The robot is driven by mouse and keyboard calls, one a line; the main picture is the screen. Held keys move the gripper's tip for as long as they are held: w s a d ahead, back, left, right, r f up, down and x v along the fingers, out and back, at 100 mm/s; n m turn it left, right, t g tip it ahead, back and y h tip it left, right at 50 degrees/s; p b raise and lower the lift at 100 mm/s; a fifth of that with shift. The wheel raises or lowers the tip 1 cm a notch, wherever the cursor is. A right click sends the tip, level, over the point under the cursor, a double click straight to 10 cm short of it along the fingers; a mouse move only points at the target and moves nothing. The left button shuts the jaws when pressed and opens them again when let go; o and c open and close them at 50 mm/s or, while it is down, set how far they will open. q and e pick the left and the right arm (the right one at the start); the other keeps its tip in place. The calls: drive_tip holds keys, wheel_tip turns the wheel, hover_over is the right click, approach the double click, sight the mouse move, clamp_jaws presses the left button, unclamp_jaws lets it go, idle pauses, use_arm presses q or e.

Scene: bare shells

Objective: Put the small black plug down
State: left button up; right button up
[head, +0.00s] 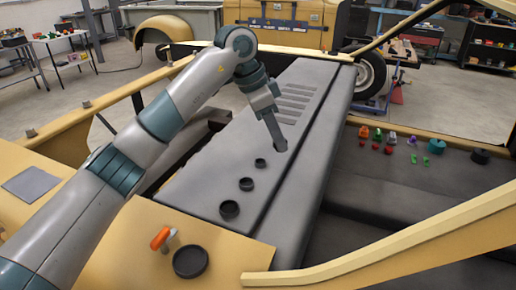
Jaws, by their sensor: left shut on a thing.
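My left gripper (279,146) reaches in from the left and points down at the sloping grey panel (305,165). It is shut on a small dark thing at its fingertips, most likely the small black plug, which the fingers nearly hide. I cannot tell whether it touches the panel. Below and left of the gripper, black round pieces of growing size sit in a row on the panel: a small one (260,162), a middle one (246,184) and a larger one (229,210). My right gripper is not in view.
A black round dish (190,262) and an orange-handled tool (161,238) are on the yellow front surface. Several small coloured pieces (389,149) and a dark cylinder (481,156) lie on the right ledge. Vents (293,102) lie beyond the gripper. A yellow bar (400,240) crosses the lower right.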

use_arm(q)
drive_tip(key=w+a+f+p, duration=0.1)
drive_tip(key=w, duration=0.1)
drive_tip(key=w+a+f+p, duration=0.1)
drive_tip(key=w+a, duration=0.1)
drive_tip(key=w+a+f+p, duration=0.1)
drive_tip(key=f, duration=0.1)
drive_tip(key=shift+w+a, duration=0.2)
drive_tip(key=shift+w, duration=0.2)
drive_tip(key=shift+w+a+f, duration=0.2)
drive_tip(key=shift+w+f, duration=0.05)
drive_tip(key=shift+f, duration=0.1)
wheel_tip(320, 180, down, 4)
drive_tip(key=shift+r+p, duration=0.25)
drive_tip(key=shift+p, duration=0.9)
drive_tip(key=shift+f, duration=0.25)
drive_tip(key=shift+f, duration=0.3)
drive_tip(key=o, duration=1)
drive_tip(key=shift+o, duration=0.2)
